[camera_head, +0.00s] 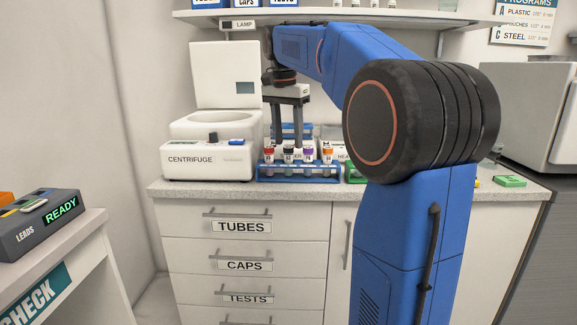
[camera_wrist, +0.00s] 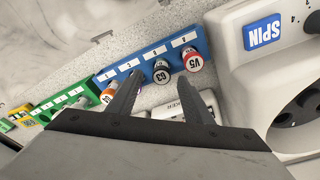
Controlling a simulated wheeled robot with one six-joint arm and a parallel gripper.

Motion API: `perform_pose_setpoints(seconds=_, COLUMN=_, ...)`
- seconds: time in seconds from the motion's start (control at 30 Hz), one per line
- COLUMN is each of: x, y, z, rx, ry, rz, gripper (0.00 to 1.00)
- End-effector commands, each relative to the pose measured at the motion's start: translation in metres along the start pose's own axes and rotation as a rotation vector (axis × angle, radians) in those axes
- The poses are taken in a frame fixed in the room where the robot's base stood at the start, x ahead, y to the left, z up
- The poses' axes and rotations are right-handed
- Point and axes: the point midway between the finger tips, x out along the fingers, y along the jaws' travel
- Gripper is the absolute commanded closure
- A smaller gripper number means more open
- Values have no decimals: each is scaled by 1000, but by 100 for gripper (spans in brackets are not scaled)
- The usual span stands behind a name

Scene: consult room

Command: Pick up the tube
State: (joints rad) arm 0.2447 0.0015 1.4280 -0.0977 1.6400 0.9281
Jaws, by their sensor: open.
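Several capped tubes stand upright in a blue rack (camera_head: 300,179) on the counter; the rack also shows in the wrist view (camera_wrist: 130,66). From left in the head view are a red-capped tube (camera_head: 269,154), a black-capped tube (camera_head: 288,154), a purple-capped tube (camera_head: 308,154) and an orange-capped tube (camera_head: 327,154). My gripper (camera_head: 288,140) is open above the rack, pointing down. In the wrist view the black-capped tube marked G3 (camera_wrist: 161,74) shows between the fingertips, and the red-capped tube marked V5 (camera_wrist: 193,62) is just right. One finger mostly hides the purple cap.
The centrifuge (camera_head: 209,160) stands close left of the rack with its lid up. A green rack (camera_wrist: 72,95) is on the rack's other side. A shelf (camera_head: 340,17) hangs above. My arm hides part of the counter.

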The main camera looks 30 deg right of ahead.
Motion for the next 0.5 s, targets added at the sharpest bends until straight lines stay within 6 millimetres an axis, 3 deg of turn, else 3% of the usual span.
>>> perform_pose_setpoints(seconds=0.23, x=34, y=-2, z=0, rx=0, ry=-1, rz=2, gripper=54)
perform_pose_setpoints(seconds=0.5, x=42, y=-2, z=0, rx=0, ry=0, rz=0, gripper=54)
